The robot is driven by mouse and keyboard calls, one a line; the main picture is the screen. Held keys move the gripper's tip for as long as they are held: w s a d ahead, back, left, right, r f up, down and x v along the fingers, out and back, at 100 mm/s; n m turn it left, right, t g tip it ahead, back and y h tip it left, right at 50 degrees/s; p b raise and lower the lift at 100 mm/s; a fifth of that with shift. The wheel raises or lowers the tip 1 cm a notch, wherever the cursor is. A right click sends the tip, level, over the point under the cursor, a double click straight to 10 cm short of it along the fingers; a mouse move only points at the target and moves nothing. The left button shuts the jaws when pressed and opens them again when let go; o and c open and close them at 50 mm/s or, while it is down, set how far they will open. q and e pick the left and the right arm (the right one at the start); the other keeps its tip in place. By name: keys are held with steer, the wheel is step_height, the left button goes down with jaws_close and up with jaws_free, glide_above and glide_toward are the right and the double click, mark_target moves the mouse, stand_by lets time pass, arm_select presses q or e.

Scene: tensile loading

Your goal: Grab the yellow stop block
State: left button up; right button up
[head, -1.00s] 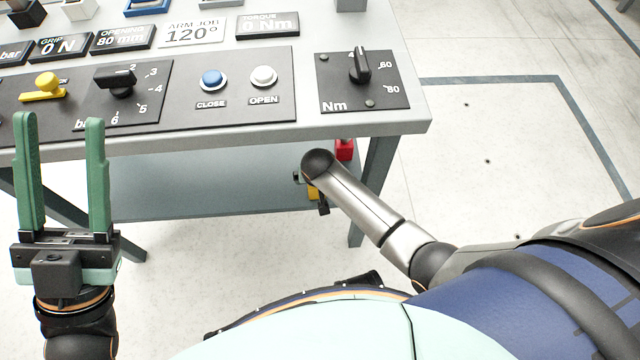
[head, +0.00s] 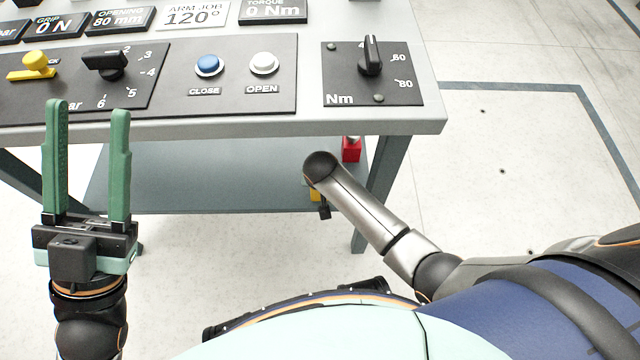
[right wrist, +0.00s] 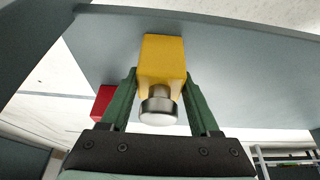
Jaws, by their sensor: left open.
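The yellow stop block (right wrist: 163,60) shows in the right wrist view, with a round metal knob (right wrist: 158,105) on its near end. The green fingers of my right gripper (right wrist: 160,85) stand on either side of the block, close to its sides. I cannot tell whether they press on it. In the head view a small part of the yellow block (head: 314,194) shows by the lower shelf, mostly hidden behind my right arm. My left gripper (head: 88,108) is open and empty, upright in front of the bench's front edge.
A red block (head: 351,150) stands near the yellow one, by the right bench leg (head: 380,185). The lower shelf (head: 220,175) is otherwise bare where visible. The bench top above carries a control panel (head: 225,100) with knobs and buttons. The floor to the right is clear.

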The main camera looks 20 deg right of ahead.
jaws_close()
stand_by(0.4)
steer(key=shift+w+r, duration=0.15)
steer(key=shift+w, duration=0.05)
